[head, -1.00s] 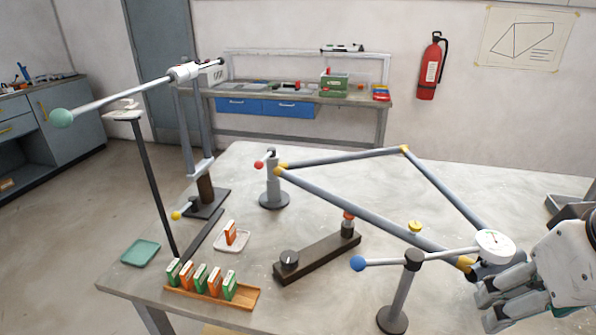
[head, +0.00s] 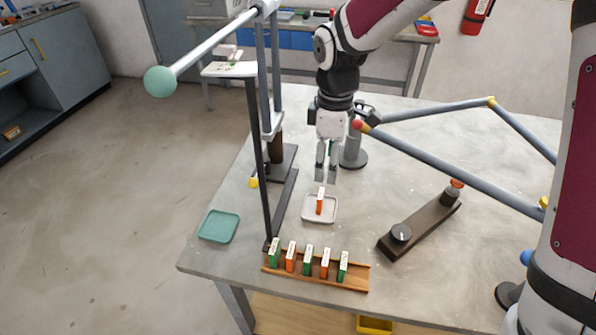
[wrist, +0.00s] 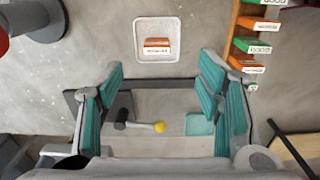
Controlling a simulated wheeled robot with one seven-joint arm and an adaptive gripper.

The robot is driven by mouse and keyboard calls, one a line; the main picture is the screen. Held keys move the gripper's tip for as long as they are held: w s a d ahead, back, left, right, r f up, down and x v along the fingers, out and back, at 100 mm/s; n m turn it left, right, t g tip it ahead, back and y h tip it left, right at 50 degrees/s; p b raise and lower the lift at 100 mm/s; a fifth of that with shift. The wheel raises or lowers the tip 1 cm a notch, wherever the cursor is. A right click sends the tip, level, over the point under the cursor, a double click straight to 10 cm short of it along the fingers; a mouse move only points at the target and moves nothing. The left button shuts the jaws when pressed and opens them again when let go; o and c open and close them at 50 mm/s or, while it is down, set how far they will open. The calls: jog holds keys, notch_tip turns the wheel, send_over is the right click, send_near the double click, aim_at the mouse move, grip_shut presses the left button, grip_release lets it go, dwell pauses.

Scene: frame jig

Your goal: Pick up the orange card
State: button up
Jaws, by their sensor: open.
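An orange card (head: 320,204) with a white top stands upright in a small white tray (head: 306,217) on the table. My gripper (head: 326,179) points down just above and behind this card, open and empty. In the wrist view the card (wrist: 156,46) lies in its tray beyond the gap between my open fingers (wrist: 160,95). More orange cards (head: 291,259) stand among green cards (head: 308,262) in a wooden rack (head: 356,277) at the table's front edge.
An empty green tray (head: 218,225) lies left. A dark bar with a knob (head: 401,233) lies right. Grey linkage rods (head: 450,172) span the right side.

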aim_at(321, 193)
jog(key=f, duration=0.2)
jog(key=a+f, duration=0.1)
jog(key=f, duration=0.5)
jog(key=shift+w+a+f, duration=0.15)
jog(key=shift+w+f, duration=0.05)
jog(key=shift+w, duration=0.1)
jog(key=shift+w+f+p, duration=0.15)
jog(key=shift+f+p, duration=0.15)
jog(key=shift+f, duration=2.65)
jog(key=c, duration=1.1)
